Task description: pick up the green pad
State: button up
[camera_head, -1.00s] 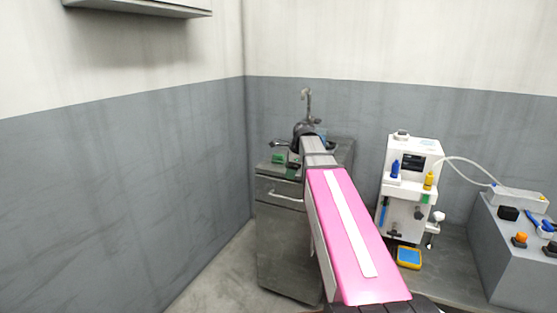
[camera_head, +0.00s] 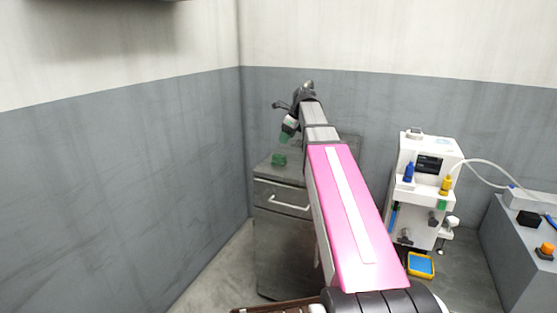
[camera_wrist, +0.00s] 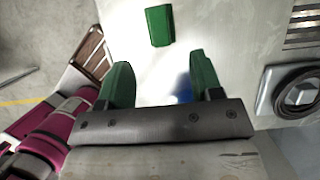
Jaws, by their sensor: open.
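The green pad (camera_head: 279,160) is a small block lying on the top of the grey metal cabinet, near its front left edge in the head view. In the wrist view the green pad (camera_wrist: 159,26) lies on the pale cabinet top, beyond the fingertips and roughly centred between them. My gripper (camera_head: 287,137) is above the pad and slightly right of it in the head view. Its two green-tipped fingers, seen in the wrist view (camera_wrist: 160,78), are wide apart with no pad between them. A blue patch (camera_wrist: 183,88) is partly hidden behind the right finger.
The cabinet (camera_head: 280,240) stands near the wall corner. A dark coiled ring on a light block (camera_wrist: 295,92) lies right of my gripper in the wrist view. A white machine (camera_head: 425,185) and yellow-blue device (camera_head: 421,265) are at the right. My pink arm hides part of the cabinet.

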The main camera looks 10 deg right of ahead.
aim_at(279, 155)
jog(key=x, duration=1)
jog(key=shift+s+d+f, duration=0.1)
jog(key=shift+s+f, duration=0.05)
jog(key=shift+s, duration=0.05)
jog(key=c, duration=0.7)
